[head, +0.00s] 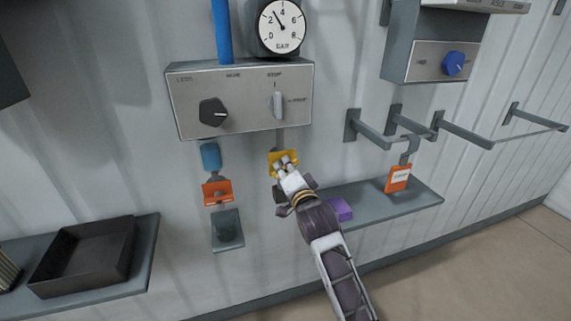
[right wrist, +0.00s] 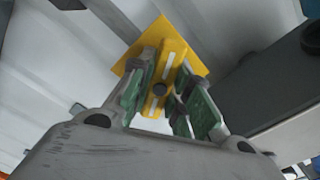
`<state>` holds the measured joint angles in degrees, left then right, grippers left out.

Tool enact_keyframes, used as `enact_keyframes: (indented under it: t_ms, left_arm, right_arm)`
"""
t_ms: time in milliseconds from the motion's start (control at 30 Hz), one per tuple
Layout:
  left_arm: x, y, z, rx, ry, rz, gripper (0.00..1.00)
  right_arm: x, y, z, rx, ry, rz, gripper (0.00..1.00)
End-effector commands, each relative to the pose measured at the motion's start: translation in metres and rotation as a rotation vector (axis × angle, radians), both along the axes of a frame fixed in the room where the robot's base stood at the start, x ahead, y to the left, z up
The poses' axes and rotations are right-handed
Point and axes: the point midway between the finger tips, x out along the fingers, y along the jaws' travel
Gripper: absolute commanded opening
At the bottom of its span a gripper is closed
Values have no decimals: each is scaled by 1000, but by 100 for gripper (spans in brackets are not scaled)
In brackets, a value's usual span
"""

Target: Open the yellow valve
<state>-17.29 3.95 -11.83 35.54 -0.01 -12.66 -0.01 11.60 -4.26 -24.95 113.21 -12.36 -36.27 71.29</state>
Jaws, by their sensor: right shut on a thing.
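The yellow valve (head: 283,156) is on the wall below the grey control box in the head view. My right gripper (head: 285,163) reaches up to it from below and covers its lower part. In the right wrist view, the yellow valve (right wrist: 166,65) has a square plate and a bar with a pale stripe and a dark round bolt. The green-padded fingers of my right gripper (right wrist: 166,93) stand on both sides of this bar and are shut on it. My left gripper is not in view.
The control box (head: 240,100) has a black knob and a grey switch, with a gauge (head: 281,27) above. A blue-handled orange fitting (head: 217,193) is left of the valve. A shelf (head: 400,203) with a purple block (head: 341,209), and hooks with an orange tag (head: 398,178), are at right.

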Motion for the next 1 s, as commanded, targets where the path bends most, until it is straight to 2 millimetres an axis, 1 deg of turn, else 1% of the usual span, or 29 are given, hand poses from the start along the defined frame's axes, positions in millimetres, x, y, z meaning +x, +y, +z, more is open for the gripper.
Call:
enact_keyframes:
  t_ms: [33,467,800,1000]
  left_arm:
    - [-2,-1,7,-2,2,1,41]
    - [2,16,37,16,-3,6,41]
    - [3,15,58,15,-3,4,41]
    - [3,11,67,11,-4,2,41]
  right_arm:
    - [0,0,1,-39,-7,-1,0]
    - [0,-1,1,-390,-121,0,0]
    - [0,0,0,-693,-220,2,0]
    - [0,0,0,-848,-271,1,0]
